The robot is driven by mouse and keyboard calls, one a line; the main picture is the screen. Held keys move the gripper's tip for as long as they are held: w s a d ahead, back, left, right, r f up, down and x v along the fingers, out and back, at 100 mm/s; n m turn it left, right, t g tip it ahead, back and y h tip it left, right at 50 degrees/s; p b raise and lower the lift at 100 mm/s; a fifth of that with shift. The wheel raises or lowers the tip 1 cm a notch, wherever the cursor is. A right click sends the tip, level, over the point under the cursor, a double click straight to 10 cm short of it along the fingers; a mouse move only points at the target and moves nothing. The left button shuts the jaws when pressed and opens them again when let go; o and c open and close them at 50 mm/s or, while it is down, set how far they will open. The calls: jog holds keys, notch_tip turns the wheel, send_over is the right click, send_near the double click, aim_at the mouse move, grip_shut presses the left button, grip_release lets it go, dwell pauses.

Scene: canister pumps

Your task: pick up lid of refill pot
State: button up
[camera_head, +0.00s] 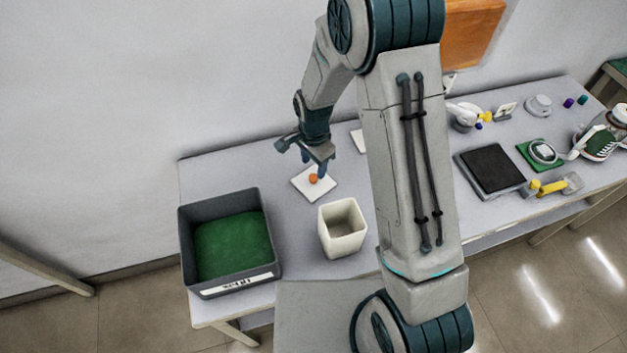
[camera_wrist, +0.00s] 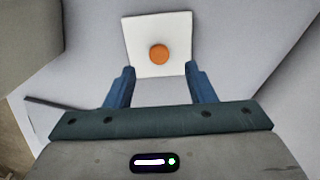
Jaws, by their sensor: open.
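A flat white square piece (camera_head: 302,187) with a round orange knob-like part (camera_head: 314,179) on it lies on the table; it looks like the lid. In the wrist view the white square (camera_wrist: 143,28) and the orange part (camera_wrist: 159,54) show just beyond the fingertips, between their lines. My gripper (camera_head: 318,168) is open and empty, pointing down just above the orange part. Whether a finger touches it cannot be told. An open cream square pot (camera_head: 345,243) stands upright in front of the white square, looking empty.
A dark grey bin (camera_head: 230,277) with a green bottom stands at the left front. Another white flat piece (camera_head: 357,140) is partly hidden behind my arm. At right are a black-topped device (camera_head: 491,168), a green mat (camera_head: 526,150) and yellow-handled items (camera_head: 550,187).

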aim_at(313, 177)
jog(key=shift+s+f+p, duration=0.1)
jog(key=shift+f+p, duration=0.75)
jog(key=shift+f, duration=1.8)
jog(key=shift+c, duration=0.3)
grip_shut()
